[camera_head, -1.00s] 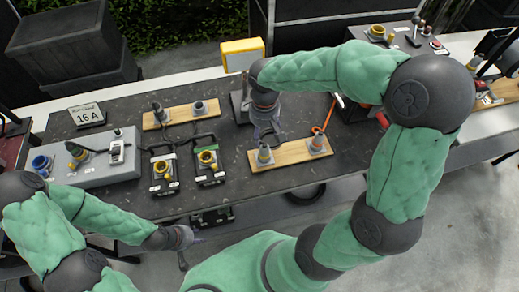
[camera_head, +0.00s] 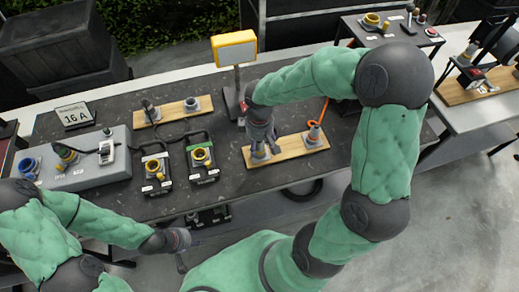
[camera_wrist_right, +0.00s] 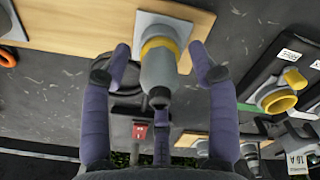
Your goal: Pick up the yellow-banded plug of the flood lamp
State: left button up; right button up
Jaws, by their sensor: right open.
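The flood lamp (camera_head: 234,46), a yellow-framed panel on a stand, is at the back of the dark table. The grey plug (camera_wrist_right: 158,78) with a yellow band (camera_wrist_right: 160,46) stands in a grey socket on the front wooden board (camera_head: 290,150). In the head view it is mostly hidden by my right gripper (camera_head: 262,145). In the right wrist view that gripper (camera_wrist_right: 160,62) is open, one finger on each side of the plug, with gaps showing. My left gripper (camera_head: 185,246) hangs in front of the table edge; its fingers are too small to read.
A second plug (camera_head: 315,133) with an orange cable stands on the same board. Two units with yellow sockets (camera_head: 156,168) (camera_head: 202,158) are to the left. A back board (camera_head: 172,112) and a grey socket box (camera_head: 90,160) stand further left.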

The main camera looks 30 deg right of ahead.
jog(key=shift+r, duration=0.1)
grip_shut()
jog(key=shift+r, duration=0.5)
notch_tip(320, 180, up, 2)
jog(key=shift+r+p, duration=0.2)
jog(key=shift+p, duration=0.6)
jog(key=s+a+r+p, duration=0.4)
jog(key=s+a+r, duration=0.4)
jog(key=s+r, duration=0.25)
notch_tip(320, 180, up, 6)
jog(key=p, duration=0.5)
jog(key=shift+s+a+p, duration=0.25)
jog(key=shift+s+p, duration=0.05)
jog(key=shift+p, duration=0.05)
